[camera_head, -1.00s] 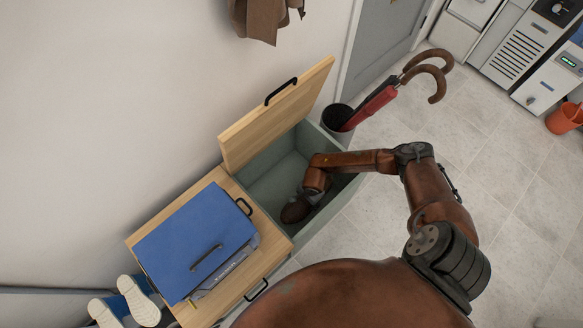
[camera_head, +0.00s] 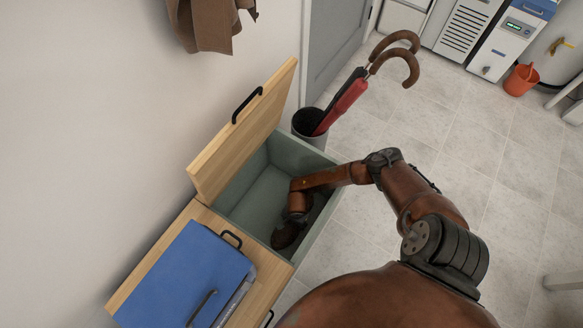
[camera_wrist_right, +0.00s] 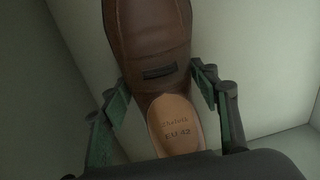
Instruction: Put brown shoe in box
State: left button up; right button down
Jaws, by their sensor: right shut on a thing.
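The brown shoe (camera_head: 287,234) is inside the grey-green box (camera_head: 256,189), low down near its front corner. The box's wooden lid (camera_head: 240,133) is up. My right gripper (camera_head: 296,217) reaches down into the box and is at the shoe. In the right wrist view, the shoe (camera_wrist_right: 150,45) lies between the two fingers of my right gripper (camera_wrist_right: 165,105), heel opening and tan insole towards me. The fingers are shut on its sides. Whether the sole touches the box floor is hidden. My left gripper is not in view.
A blue case (camera_head: 190,277) lies on the wooden cabinet top beside the box. A bin (camera_head: 309,124) with umbrellas (camera_head: 342,105) stands behind the box. A brown garment (camera_head: 208,22) hangs on the wall.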

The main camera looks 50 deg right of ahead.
jog(key=c, duration=0.7)
grip_release()
jog(key=shift+c, duration=0.2)
jog(key=shift+r, duration=0.15)
jog(key=r+p, duration=0.2)
jog(key=r, duration=0.1)
jog(key=r+p, duration=0.2)
jog(key=r, duration=0.2)
jog(key=r+p, duration=0.2)
jog(key=r, duration=0.2)
jog(key=shift+s+r, duration=0.2)
jog(key=shift+s, duration=0.1)
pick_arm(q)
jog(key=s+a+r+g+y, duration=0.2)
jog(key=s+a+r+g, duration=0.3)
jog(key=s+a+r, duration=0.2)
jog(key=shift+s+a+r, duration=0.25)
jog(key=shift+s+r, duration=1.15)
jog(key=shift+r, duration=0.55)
pick_arm(e)
jog(key=shift+s+r, duration=0.1)
jog(key=shift+r, duration=0.1)
